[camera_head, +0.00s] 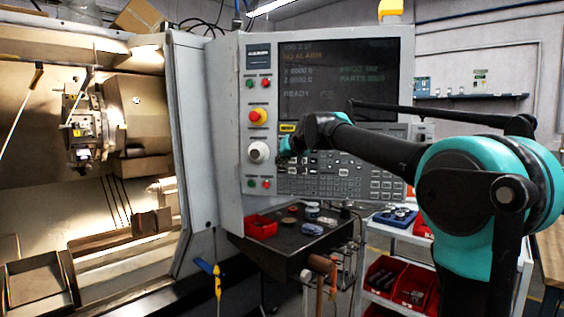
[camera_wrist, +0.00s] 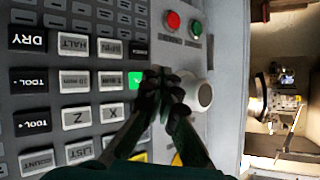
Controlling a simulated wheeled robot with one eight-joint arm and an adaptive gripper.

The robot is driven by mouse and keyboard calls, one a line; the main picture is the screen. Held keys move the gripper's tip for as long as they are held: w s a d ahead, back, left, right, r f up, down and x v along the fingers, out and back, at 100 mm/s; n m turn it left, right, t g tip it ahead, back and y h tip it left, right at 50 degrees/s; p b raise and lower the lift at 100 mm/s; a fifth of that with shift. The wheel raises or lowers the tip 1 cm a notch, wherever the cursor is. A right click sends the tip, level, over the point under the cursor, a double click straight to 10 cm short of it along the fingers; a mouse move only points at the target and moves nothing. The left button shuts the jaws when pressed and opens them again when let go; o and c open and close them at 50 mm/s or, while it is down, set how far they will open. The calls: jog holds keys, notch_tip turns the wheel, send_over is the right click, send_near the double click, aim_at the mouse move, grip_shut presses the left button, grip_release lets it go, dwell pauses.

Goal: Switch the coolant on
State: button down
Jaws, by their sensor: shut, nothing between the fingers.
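The grey control panel (camera_head: 330,178) carries rows of keys below a dark screen (camera_head: 325,80). My gripper (camera_head: 285,150) is at the left side of the key field, beside the white knob (camera_head: 259,152). In the wrist view my gripper (camera_wrist: 172,85) is shut and empty, its fingertips together in front of the panel. A green lit key (camera_wrist: 135,78) shows just left of the fingertips, partly hidden by them. I cannot read its label, and no key is legibly marked coolant. I cannot tell whether the fingertips touch the panel.
A red and a green button (camera_wrist: 173,20) sit near the white knob in the wrist view. A red emergency button (camera_head: 259,115) is above the knob. The open machine chamber (camera_head: 110,170) is left. A dark tray table (camera_head: 285,240) stands below the panel.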

jog(key=s, duration=0.3)
jog(key=shift+s+a, duration=0.25)
jog(key=shift+s, duration=0.1)
jog(key=s+d+f+g+h, duration=0.1)
jog(key=s+d+f, duration=0.35)
jog(key=f, duration=0.35)
jog(key=s+d+f+m+g+h, duration=0.1)
jog(key=s+d+f, duration=0.2)
jog(key=d+f, duration=0.45)
jog(key=s+d+f+g+h, duration=0.1)
jog(key=s+d+f, duration=0.25)
jog(key=f, duration=0.55)
jog(key=s+d+f+m+g+h, duration=0.1)
jog(key=s+d+f, duration=0.5)
jog(key=s+f, duration=0.5)
jog(key=s+d+f+m+g+h, duration=0.1)
jog(key=s+d+f+g+h, duration=0.1)
jog(key=s+d+f, duration=0.5)
jog(key=s+f, duration=0.5)
jog(key=s, duration=0.2)
jog(key=shift+d+f+g, duration=0.15)
jog(key=shift+f+g, duration=0.15)
